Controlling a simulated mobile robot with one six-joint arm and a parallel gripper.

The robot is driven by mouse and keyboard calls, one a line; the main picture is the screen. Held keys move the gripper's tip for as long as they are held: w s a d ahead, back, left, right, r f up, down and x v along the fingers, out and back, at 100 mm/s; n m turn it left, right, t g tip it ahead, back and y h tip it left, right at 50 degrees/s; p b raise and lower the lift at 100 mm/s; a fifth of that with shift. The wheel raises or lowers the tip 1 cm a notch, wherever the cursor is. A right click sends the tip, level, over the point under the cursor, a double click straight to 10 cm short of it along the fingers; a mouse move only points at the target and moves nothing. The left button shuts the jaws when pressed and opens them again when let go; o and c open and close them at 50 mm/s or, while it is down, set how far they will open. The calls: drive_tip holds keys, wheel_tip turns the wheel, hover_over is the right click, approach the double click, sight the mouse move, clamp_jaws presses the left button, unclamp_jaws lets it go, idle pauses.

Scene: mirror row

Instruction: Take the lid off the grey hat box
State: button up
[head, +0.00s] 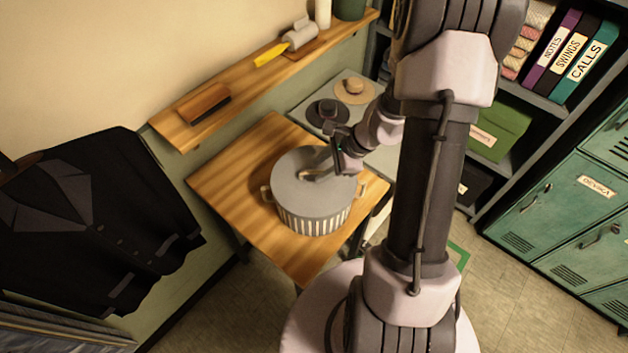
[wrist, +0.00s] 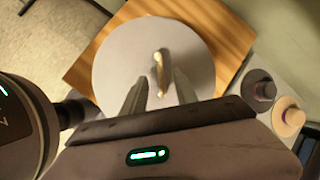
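The grey hat box (head: 314,220) stands upright on the wooden table, with a striped side and a small handle on its flank. Its flat round grey lid (head: 290,178) sits on top; the lid also fills the middle of the wrist view (wrist: 118,62). A pale handle (wrist: 157,60) stands at the lid's centre. My gripper (head: 330,168) is just over the lid. In the wrist view, my gripper (wrist: 160,80) has its two fingers apart, one on each side of the handle's near end. I cannot tell whether they touch it.
The wooden table (head: 232,180) has bare top around the box. A wall shelf (head: 255,78) with a brush and a lint roller runs behind it. A dark hat (head: 327,112) and a tan hat (head: 354,90) lie on a pale surface beyond. A dark jacket (head: 90,220) hangs at left; green lockers (head: 560,215) stand right.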

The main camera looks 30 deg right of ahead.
sight(314, 176)
drive_tip(key=x, duration=0.2)
drive_tip(key=shift+w+a+f, duration=0.2)
drive_tip(key=shift+w+f, duration=0.05)
drive_tip(key=shift+f, duration=0.05)
drive_tip(key=shift+s+r, duration=0.1)
clamp_jaws()
